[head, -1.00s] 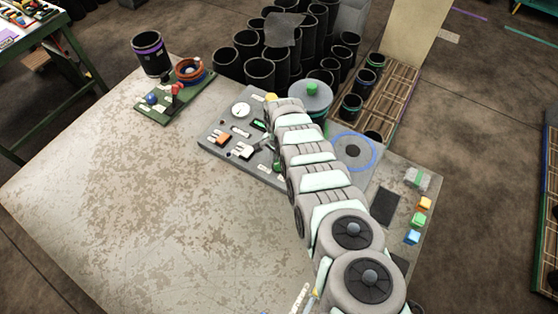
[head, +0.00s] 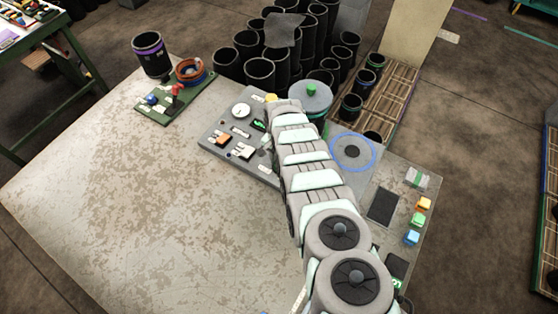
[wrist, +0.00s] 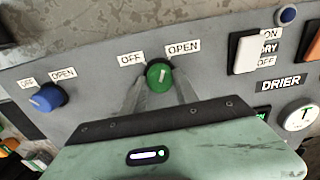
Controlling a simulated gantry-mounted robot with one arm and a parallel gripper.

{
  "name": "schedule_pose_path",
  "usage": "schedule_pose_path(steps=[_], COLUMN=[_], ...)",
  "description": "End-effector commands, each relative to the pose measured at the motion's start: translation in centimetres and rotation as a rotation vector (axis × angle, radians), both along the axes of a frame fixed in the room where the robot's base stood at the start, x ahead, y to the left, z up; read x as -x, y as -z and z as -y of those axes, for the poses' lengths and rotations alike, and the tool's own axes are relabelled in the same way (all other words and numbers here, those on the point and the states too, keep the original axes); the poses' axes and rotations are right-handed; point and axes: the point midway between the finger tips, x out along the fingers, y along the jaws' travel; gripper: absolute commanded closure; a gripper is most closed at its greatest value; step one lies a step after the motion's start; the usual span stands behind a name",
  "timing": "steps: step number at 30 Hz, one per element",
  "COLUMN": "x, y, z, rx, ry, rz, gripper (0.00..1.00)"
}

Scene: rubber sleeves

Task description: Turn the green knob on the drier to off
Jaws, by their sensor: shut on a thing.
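The green knob (wrist: 159,76) is on the grey control panel (wrist: 205,70) in the wrist view, between an OFF label on its left and an OPEN label on its right. Its white mark points roughly up, between the two labels. My gripper (wrist: 158,84) is shut on the green knob, one finger on each side. In the head view my arm covers the gripper and the knob; the panel (head: 212,136) shows left of the arm.
A blue knob (wrist: 47,97) with its own OFF and OPEN labels sits left of the green one. Right of it are a white switch (wrist: 244,52), a DRIER label (wrist: 281,83) and a dial (wrist: 299,115). A lidded drum (head: 310,94) stands behind the arm.

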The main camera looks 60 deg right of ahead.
Motion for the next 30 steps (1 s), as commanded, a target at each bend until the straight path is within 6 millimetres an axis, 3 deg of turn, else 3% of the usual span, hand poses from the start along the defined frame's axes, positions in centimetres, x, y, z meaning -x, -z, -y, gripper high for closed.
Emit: schedule_pose_path(steps=[30], x=[-0.07], y=[0.09], z=[0.07], rx=[0.002], ry=[-0.933], rz=[0.000], gripper=[1.00])
